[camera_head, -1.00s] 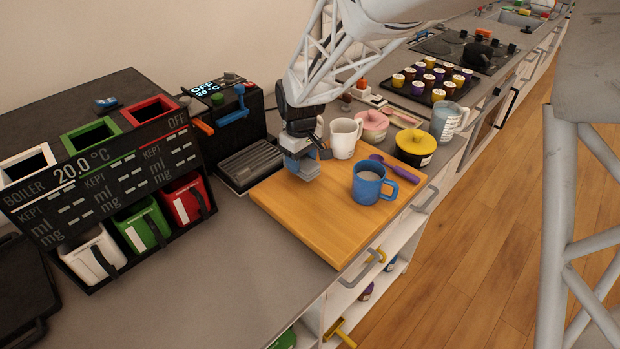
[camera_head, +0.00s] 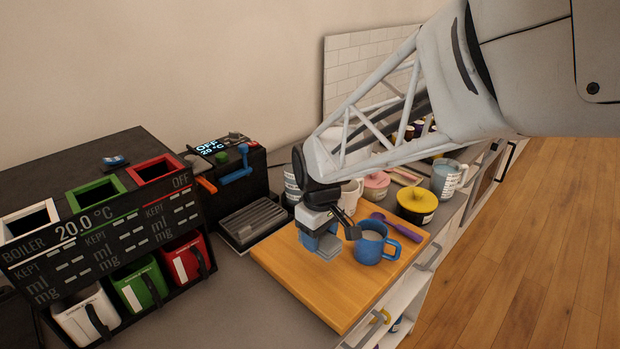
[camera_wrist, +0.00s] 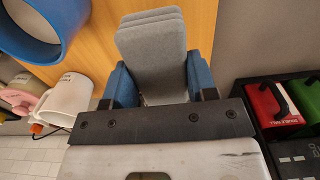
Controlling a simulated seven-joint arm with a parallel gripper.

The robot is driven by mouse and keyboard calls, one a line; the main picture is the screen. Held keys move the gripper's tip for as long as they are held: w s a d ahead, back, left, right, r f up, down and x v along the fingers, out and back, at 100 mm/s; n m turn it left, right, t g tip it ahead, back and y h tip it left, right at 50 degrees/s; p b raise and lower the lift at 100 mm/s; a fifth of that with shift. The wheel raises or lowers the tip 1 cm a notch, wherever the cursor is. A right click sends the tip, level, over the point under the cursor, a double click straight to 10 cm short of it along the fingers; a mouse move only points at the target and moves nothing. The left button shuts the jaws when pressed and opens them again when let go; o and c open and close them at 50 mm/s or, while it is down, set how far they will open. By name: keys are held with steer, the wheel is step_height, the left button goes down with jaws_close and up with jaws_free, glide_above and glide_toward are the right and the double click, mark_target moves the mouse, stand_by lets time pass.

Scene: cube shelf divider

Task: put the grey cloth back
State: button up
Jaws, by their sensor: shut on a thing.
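The grey cloth (camera_head: 329,250) is a small folded pad. It also shows in the wrist view (camera_wrist: 153,55), between the two blue fingers. My gripper (camera_head: 318,240) is shut on it and points down over the wooden board (camera_head: 305,286). In the wrist view my gripper (camera_wrist: 158,82) has one finger on each side of the cloth. I cannot tell whether the cloth touches the board.
A blue mug (camera_head: 369,250) with pale contents stands just right of my gripper. A purple spoon (camera_head: 385,219), a white mug (camera_head: 351,193) and a yellow-lidded pot (camera_head: 417,203) are behind. A drip tray (camera_head: 255,220) and the boiler unit (camera_head: 110,225) are left. The board's front is clear.

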steer(key=r, duration=0.2)
glide_above(329, 291)
steer(key=shift+f, duration=0.25)
steer(key=shift+f, duration=0.15)
steer(key=shift+f, duration=3.85)
steer(key=shift+f, duration=0.45)
steer(key=o, duration=0.8)
steer(key=o, duration=0.6)
steer(key=shift+c, duration=0.2)
steer(key=shift+r, duration=0.1)
